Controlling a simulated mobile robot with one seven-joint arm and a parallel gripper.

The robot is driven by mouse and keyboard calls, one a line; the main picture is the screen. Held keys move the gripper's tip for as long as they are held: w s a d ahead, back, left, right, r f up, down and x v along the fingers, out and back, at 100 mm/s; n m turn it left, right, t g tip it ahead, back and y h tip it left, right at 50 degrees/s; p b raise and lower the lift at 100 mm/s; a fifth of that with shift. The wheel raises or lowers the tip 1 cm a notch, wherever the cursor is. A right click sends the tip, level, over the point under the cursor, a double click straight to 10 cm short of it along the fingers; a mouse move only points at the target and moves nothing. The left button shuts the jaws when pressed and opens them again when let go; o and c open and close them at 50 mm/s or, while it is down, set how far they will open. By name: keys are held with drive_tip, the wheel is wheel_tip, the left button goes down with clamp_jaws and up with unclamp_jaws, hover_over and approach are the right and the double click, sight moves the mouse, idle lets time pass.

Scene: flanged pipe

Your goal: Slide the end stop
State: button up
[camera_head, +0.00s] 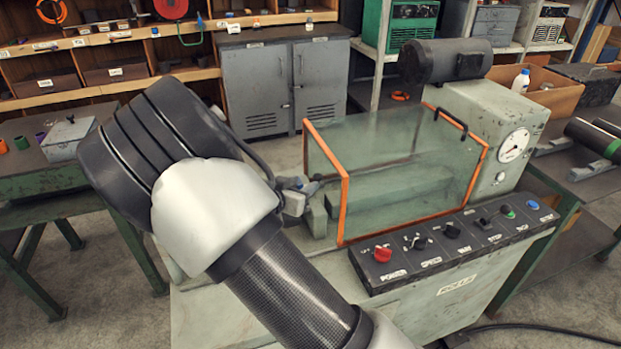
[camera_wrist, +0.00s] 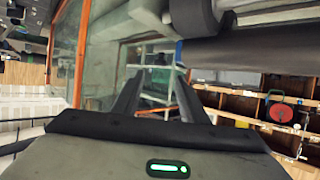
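The machine carries a clear guard with an orange frame (camera_head: 345,200), which stands on the bench. A small grey-green block (camera_head: 318,216) sits just left of the guard; it may be the end stop, but I cannot tell for sure. My gripper (camera_head: 303,186) is at the guard's left end, close to that block, and largely hidden by my arm. In the wrist view my gripper (camera_wrist: 159,76) has its two dark fingers apart. Nothing is clearly held between them. The orange guard frame (camera_wrist: 81,55) is left of the fingers. Contact with the block cannot be told.
A control panel (camera_head: 455,238) with a red knob and several other controls runs along the machine's front. A gauge (camera_head: 513,145) and a dark motor (camera_head: 445,60) are at its right end. A green-legged table (camera_head: 40,180) stands left. Grey cabinets (camera_head: 285,82) stand behind.

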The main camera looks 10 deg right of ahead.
drive_tip(key=v, duration=0.8)
drive_tip(key=shift+s+a+p, duration=0.2)
drive_tip(key=shift+s+p, duration=0.1)
drive_tip(key=shift+p, duration=0.15)
drive_tip(key=shift+r, duration=0.15)
drive_tip(key=a+r+n+g+y+p, duration=0.1)
drive_tip(key=a+r+n+y+p, duration=0.15)
drive_tip(key=r+y, duration=0.7)
drive_tip(key=s+r+n+g+y+p, duration=0.2)
drive_tip(key=s+r, duration=0.6)
drive_tip(key=r, duration=0.2)
drive_tip(key=s+d+r+n+g+h+p, duration=0.1)
drive_tip(key=s+d+r+h, duration=0.1)
drive_tip(key=s+d, duration=0.5)
drive_tip(key=s+d+r+n+g+h+p, duration=0.1)
drive_tip(key=s+d+r+h, duration=0.1)
drive_tip(key=s+d, duration=0.5)
drive_tip(key=s, duration=0.5)
drive_tip(key=shift+s+g, duration=0.25)
drive_tip(key=shift+g, duration=0.05)
drive_tip(key=shift+a, duration=0.1)
